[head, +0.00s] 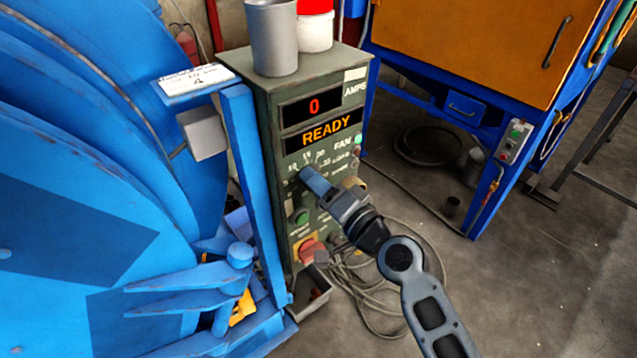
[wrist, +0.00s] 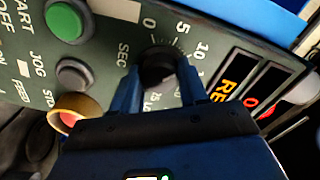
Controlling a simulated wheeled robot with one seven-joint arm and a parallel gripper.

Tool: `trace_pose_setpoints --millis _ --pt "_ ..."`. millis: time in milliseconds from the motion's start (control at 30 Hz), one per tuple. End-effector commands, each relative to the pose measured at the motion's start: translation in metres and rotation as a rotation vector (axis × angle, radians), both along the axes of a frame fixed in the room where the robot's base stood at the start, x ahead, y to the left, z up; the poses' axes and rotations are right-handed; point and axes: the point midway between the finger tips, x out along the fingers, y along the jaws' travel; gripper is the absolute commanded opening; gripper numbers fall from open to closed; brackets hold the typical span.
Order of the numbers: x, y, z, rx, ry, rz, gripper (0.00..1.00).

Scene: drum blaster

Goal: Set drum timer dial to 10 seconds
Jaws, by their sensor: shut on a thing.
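The black timer dial (wrist: 158,66) sits on the green control panel (wrist: 108,48), with a printed seconds scale around it; 0, 5 and 10 are readable in the wrist view. My gripper (wrist: 158,78) is shut on the dial, with one blue finger on each side of it. In the head view my gripper (head: 314,180) reaches the front of the control box (head: 268,130) from the lower right and hides the dial. I cannot tell which number the dial's pointer faces.
The amps display (head: 314,106) shows 0, and the display (head: 323,131) below it reads READY. A green button (wrist: 64,20), a grey button (wrist: 72,74) and a red stop button (head: 307,251) are near the dial. The blue drum machine (head: 80,190) stands close on the left.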

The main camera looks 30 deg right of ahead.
Motion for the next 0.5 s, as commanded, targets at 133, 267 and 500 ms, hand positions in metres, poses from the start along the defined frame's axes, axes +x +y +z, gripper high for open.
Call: trace_pose_setpoints --millis 133,267,500 --pt "-0.0002 -0.0007 -0.0002 0.06 0.013 -0.002 0.13" --pt "-0.0002 -0.0007 -0.0004 0.091 0.019 -0.002 0.13" --pt "-0.0002 -0.0008 -0.0007 0.113 0.024 -0.002 0.13"
